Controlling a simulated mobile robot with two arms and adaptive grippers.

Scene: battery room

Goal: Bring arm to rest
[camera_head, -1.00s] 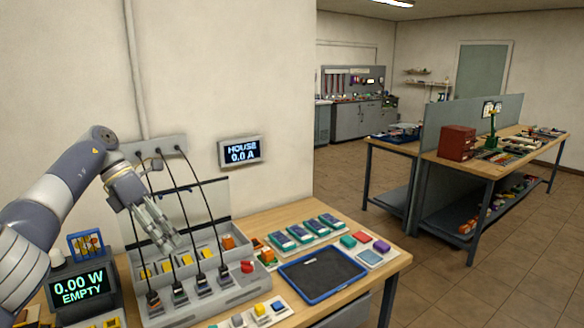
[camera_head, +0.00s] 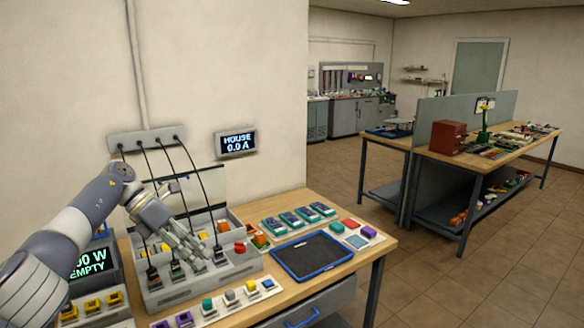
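My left arm (camera_head: 65,235) comes in from the left, in front of a wall and over a wooden bench. Its grey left gripper (camera_head: 194,260) points down and right, over the grey rack (camera_head: 215,274) with plug cables. The finger ends are near the plugs. I cannot tell whether they touch anything, or how wide the fingers are apart. No held object is clear. My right gripper is out of view.
Black cables hang from a wall strip (camera_head: 146,139) close behind my gripper. My arm partly covers a display (camera_head: 88,262) reading EMPTY. A blue-rimmed tray (camera_head: 312,257) lies to the right. Open floor (camera_head: 440,285) lies beyond the bench.

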